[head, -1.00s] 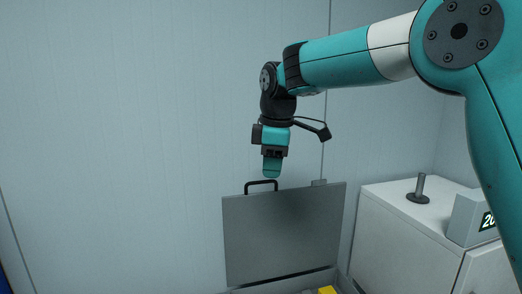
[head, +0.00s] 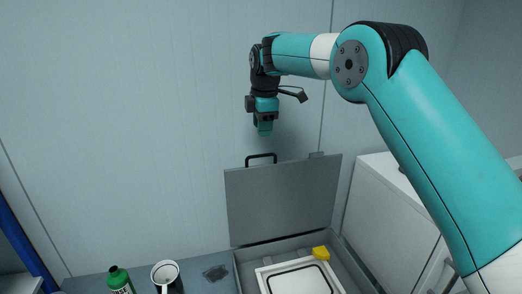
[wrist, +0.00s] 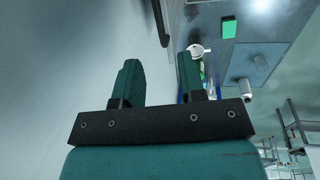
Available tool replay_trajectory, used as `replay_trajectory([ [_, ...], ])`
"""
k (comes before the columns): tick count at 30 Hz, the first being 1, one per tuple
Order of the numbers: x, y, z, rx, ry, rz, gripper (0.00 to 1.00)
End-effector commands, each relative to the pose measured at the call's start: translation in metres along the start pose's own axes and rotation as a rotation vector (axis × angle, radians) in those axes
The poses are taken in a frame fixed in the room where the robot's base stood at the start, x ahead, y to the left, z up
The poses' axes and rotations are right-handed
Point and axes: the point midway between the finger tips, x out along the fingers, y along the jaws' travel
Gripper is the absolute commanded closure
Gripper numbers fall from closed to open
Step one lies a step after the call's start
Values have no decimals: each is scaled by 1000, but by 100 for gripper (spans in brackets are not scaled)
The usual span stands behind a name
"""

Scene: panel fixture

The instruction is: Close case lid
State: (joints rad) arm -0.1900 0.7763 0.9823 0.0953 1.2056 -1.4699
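The grey case lid (head: 282,200) stands open, nearly upright, at the back of the grey case (head: 241,270). A black handle (head: 261,156) sits on the lid's top edge, left of its middle. My gripper (head: 264,131) points down just above the handle in the head view, with a visible gap; depth between them is hard to judge. In the wrist view my gripper (wrist: 158,80) has its two fingers apart with nothing between them. A dark bar (wrist: 161,22) shows beyond the fingers; I cannot tell for sure that it is the handle.
Inside the case are a white framed panel (head: 300,276) and a yellow item (head: 321,253). Left of it on the bench (head: 215,260) stand a green bottle (head: 119,280) and a white-rimmed mug (head: 165,272). A white cabinet (head: 385,215) is at the right.

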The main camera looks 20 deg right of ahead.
Motion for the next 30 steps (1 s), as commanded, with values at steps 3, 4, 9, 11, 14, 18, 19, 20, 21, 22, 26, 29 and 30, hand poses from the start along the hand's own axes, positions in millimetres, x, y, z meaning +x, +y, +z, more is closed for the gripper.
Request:
replay_trajectory([
  [3, 25, 0, 1, 0, -1, -6, 63],
  [4, 32, -1, 0, 0, -1, -6, 63],
  [9, 62, 0, 0, 0, 0, -3, 63],
  [11, 71, 0, 0, 0, 0, -2, 63],
  [14, 81, 0, 0, 0, 0, -2, 63],
  [18, 87, 0, 0, 0, 0, 0, 63],
  [19, 88, 0, 0, 0, 0, 0, 63],
  [20, 88, 0, 0, 0, 0, 0, 63],
  [21, 88, 0, 0, 0, 0, 0, 63],
  [22, 88, 0, 0, 0, 0, 0, 63],
  [26, 88, 0, 0, 0, 0, 0, 68],
  [29, 88, 0, 0, 0, 0, 0, 91],
  [30, 88, 0, 0, 0, 0, 0, 100],
])
